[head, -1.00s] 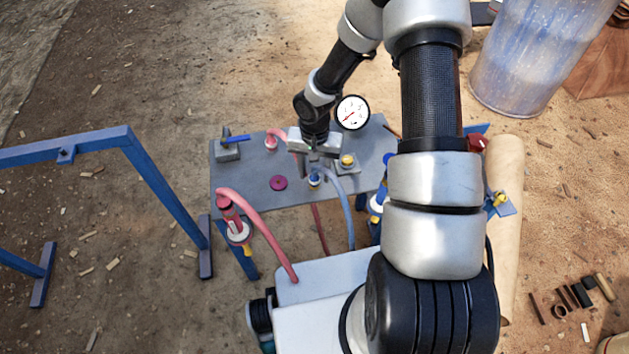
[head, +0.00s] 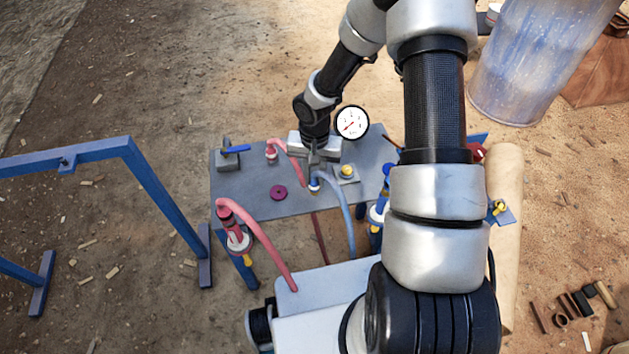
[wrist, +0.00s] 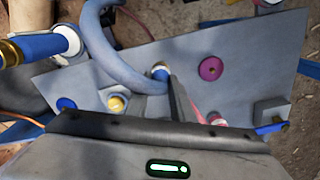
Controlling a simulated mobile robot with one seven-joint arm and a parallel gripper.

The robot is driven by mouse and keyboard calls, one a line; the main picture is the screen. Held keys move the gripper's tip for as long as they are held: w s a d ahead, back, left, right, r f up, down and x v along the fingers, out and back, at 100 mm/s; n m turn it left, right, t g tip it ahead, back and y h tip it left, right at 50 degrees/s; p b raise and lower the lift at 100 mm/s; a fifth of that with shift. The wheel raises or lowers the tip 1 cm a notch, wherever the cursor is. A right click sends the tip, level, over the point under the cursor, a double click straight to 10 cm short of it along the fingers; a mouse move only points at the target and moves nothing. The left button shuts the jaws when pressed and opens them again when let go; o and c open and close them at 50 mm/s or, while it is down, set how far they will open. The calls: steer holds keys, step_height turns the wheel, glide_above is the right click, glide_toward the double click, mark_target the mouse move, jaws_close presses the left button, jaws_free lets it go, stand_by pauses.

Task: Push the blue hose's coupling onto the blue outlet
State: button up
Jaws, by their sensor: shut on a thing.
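My gripper (head: 317,167) is low over the grey plate (head: 235,196), its fingers shut at the end of the blue hose (head: 347,225). The fingers hide the hose's coupling in both views. The hose also shows in the wrist view (wrist: 105,45), where it bends round and runs behind the fingers (wrist: 176,88). A blue fitting with a white ring, which looks like the blue outlet (head: 314,184), stands on the plate just below the fingertips. It shows in the wrist view (wrist: 160,72) right beside the fingers. I cannot tell whether coupling and outlet touch.
A pink hose (head: 262,240) rises from a red-topped fitting (head: 236,236) at the plate's left front. Another pink coupling (head: 271,152), a magenta disc (head: 278,193), a yellow knob (head: 347,171) and a blue-handled block (head: 228,158) are on the plate. A gauge (head: 352,123) is close to my wrist.

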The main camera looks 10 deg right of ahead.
mark_target(315, 177)
step_height(315, 177, up, 8)
steer(key=shift+f+p, duration=0.1)
steer(key=shift+p, duration=0.6)
